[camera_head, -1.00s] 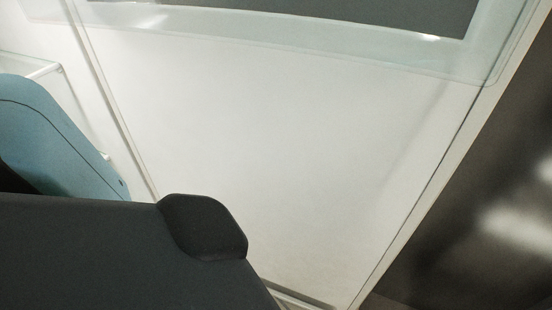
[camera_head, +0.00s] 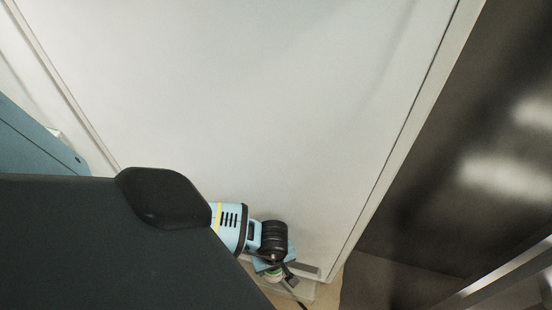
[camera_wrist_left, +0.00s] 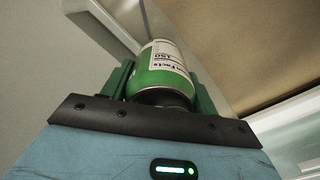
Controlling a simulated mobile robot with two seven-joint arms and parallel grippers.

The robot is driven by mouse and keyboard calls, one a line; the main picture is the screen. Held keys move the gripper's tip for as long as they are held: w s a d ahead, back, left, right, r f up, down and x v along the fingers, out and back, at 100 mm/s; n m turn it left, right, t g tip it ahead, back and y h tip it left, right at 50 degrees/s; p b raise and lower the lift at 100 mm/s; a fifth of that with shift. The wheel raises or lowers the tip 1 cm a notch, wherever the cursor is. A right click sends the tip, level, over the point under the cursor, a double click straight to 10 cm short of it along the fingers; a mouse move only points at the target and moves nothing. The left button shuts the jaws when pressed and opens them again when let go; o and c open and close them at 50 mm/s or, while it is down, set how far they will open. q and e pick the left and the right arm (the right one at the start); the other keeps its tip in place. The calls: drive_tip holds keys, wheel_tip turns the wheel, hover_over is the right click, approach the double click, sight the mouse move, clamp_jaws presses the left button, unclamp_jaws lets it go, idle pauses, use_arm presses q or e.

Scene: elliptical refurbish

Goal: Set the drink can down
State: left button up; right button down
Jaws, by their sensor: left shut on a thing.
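The drink can (camera_wrist_left: 160,75) is green with a white nutrition label. In the left wrist view it sits between the two green fingers of my left gripper (camera_wrist_left: 158,85), which is shut on it. In the head view my left gripper (camera_head: 279,279) is at the bottom, low in front of the white panel. A small whitish-green part of the can (camera_head: 271,275) seems to show there, mostly hidden by the gripper. What lies directly under the can cannot be told. My right gripper is not in view.
A large white panel (camera_head: 230,90) with a raised edge fills the middle of the head view. A dark, shiny surface (camera_head: 440,190) stands to its right. A tan surface (camera_wrist_left: 235,50) shows at the upper right of the wrist view.

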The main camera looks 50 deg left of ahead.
use_arm(q)
drive_tip(key=shift+w+a+f+b, duration=0.15)
drive_tip(key=shift+f+b, duration=0.25)
drive_tip(key=shift+f, duration=0.65)
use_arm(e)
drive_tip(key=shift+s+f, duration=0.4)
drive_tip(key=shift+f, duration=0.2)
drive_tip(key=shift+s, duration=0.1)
